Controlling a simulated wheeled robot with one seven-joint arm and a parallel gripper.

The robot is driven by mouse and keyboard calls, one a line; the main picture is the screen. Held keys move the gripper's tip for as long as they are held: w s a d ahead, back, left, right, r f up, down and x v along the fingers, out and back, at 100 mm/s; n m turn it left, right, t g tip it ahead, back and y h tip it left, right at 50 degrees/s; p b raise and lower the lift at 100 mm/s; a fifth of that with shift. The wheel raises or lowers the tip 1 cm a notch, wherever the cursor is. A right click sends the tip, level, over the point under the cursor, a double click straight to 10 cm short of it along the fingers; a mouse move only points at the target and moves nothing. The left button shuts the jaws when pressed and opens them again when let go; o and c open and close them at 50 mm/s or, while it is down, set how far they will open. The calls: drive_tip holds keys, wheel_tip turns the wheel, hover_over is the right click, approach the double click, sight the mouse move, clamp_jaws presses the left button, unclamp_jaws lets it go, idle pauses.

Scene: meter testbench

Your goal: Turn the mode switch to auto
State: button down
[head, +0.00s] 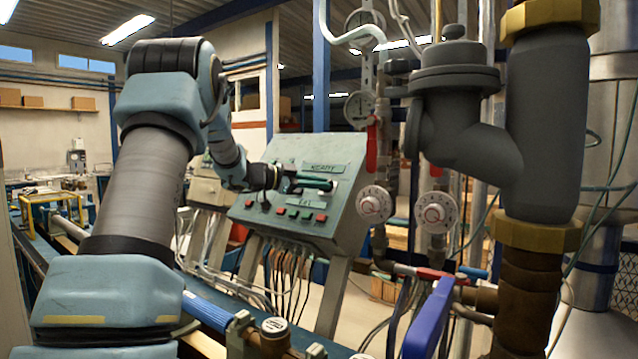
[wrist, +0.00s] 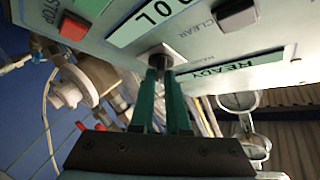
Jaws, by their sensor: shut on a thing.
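The mode switch (wrist: 154,56) shows in the wrist view as a small dark knob on a square pale plate on the panel face. My gripper (wrist: 161,72) has its two green fingers closed around the knob, with their tips close to the plate. In the head view my gripper (head: 328,184) reaches from the left across the face of the sloped grey-green control panel (head: 345,152). There the switch is mostly hidden behind the fingers. The knob's pointing direction and its position marks cannot be read.
A red stop button (wrist: 73,27), a dark clear button (wrist: 237,14) and a READY label (wrist: 230,68) lie near the switch. A row of red and green buttons (head: 293,212) runs along the panel's lower edge. Pipes with dials (head: 374,204) stand close on the right.

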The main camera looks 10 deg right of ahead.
drive_tip(key=c, duration=0.9)
unclamp_jaws()
drive_tip(key=shift+a, duration=0.1)
drive_tip(key=b+v, duration=0.4)
drive_tip(key=v, duration=0.6)
drive_tip(key=shift+a, duration=0.3)
drive_tip(key=shift+s, duration=0.15)
